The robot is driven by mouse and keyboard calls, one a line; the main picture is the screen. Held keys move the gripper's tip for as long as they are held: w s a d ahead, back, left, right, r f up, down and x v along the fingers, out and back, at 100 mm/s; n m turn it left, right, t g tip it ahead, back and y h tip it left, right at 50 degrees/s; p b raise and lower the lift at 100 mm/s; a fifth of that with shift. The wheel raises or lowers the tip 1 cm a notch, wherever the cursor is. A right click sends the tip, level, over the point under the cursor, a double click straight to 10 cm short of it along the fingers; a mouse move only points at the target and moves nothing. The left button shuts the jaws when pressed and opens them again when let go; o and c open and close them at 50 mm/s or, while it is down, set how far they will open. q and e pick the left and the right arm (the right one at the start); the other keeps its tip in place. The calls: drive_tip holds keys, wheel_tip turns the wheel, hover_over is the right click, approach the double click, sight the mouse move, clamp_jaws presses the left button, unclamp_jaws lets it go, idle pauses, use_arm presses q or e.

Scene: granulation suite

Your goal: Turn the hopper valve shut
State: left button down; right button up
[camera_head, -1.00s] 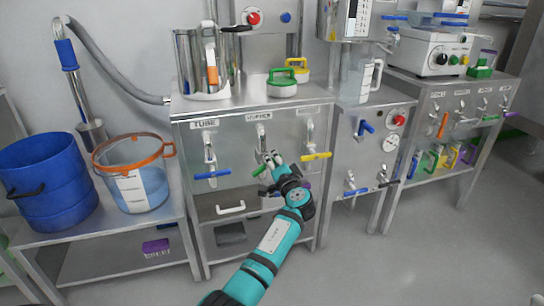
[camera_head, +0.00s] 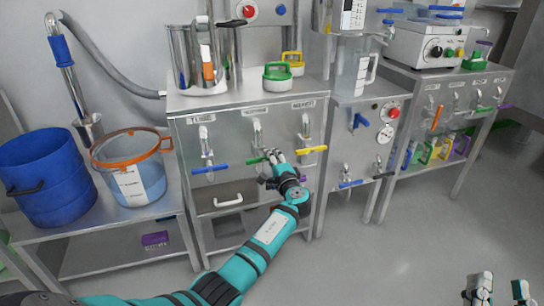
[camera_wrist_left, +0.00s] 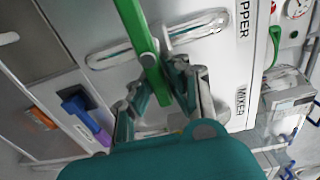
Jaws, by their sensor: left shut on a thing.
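The hopper valve has a green lever (camera_head: 254,161) below a metal spout on the middle of the steel cabinet's front panel. Its left end shows in the head view, lying nearly level; the rest is hidden by my left gripper (camera_head: 275,158). In the left wrist view the green lever (camera_wrist_left: 138,32) runs between the fingers of my left gripper (camera_wrist_left: 160,78), which is shut on it. The label ending in "PPER" (camera_wrist_left: 243,20) is beside it. My right gripper (camera_head: 500,290) is at the bottom right corner, fingers apart and empty, over the floor.
The blue tube valve lever (camera_head: 210,169) is to the left and the yellow mixer valve lever (camera_head: 312,150) close to the right. A drawer handle (camera_head: 228,201) is below. A blue bucket (camera_head: 40,180) and clear orange-rimmed bucket (camera_head: 135,180) stand left. Floor in front is clear.

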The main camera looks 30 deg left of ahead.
use_arm(q)
drive_tip(key=shift+s+d+f, duration=0.1)
drive_tip(key=shift+f, duration=0.4)
drive_tip(key=c, duration=1.5)
unclamp_jaws()
drive_tip(key=shift+o, duration=1.1)
drive_tip(key=shift+r, duration=0.3)
drive_tip(key=v, duration=1.1)
drive_tip(key=shift+s+d, duration=0.3)
